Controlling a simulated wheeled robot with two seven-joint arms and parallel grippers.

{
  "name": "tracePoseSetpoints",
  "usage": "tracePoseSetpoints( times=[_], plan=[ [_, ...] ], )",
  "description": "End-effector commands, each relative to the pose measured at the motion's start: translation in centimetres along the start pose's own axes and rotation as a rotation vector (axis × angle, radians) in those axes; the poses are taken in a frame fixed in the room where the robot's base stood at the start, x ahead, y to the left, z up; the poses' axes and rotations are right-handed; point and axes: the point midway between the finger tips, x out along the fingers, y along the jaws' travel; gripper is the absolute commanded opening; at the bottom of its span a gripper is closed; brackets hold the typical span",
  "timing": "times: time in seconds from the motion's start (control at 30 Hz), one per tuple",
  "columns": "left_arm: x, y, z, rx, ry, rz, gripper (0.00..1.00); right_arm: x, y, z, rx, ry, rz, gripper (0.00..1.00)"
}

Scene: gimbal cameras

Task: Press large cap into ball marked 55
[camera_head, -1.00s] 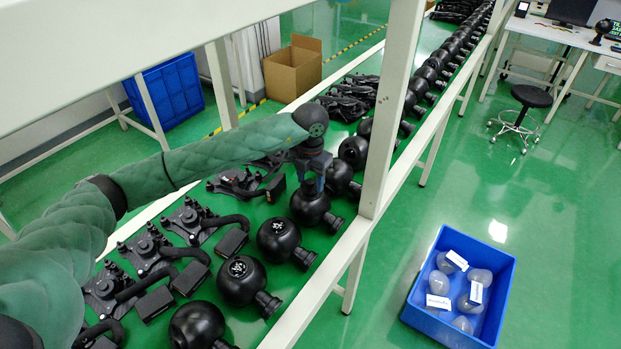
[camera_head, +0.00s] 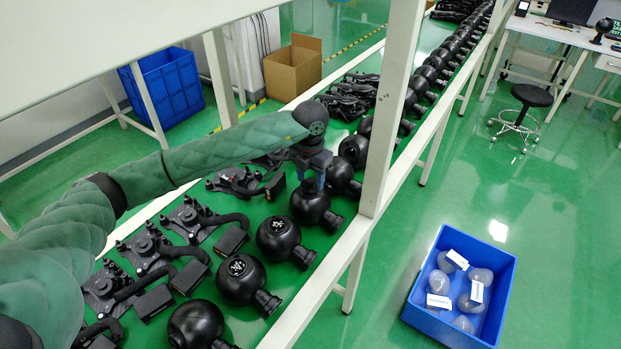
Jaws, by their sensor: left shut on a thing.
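A row of black balls with short necks lies along the green bench. The ball (camera_head: 309,205) under my left gripper is dark and round, its top partly hidden by the gripper. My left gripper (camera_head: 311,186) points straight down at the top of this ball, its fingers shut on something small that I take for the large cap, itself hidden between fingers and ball. Two nearer balls (camera_head: 277,238) and (camera_head: 241,279) show white marks on top. I cannot read the number 55 on any ball. My right gripper is not in view.
Black bracket assemblies (camera_head: 151,249) lie left of the balls. A white post (camera_head: 391,110) stands just right of my left gripper. A blue crate (camera_head: 416,319) with clear bulbs stands on the floor at right. A cardboard box (camera_head: 291,68) stands behind the bench.

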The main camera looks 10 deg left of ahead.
Motion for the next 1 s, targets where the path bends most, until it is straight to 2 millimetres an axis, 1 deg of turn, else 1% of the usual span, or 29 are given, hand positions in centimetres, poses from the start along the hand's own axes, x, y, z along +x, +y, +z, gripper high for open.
tracePoseSetpoints(
  times=[0.53,1.0],
  plan=[
    [-0.03,0.01,0.01,0.000,0.000,0.000,0.28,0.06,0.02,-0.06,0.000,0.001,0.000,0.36],
    [-0.02,0.02,0.03,0.000,-0.001,0.000,0.28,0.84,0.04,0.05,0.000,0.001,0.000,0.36]
  ],
)
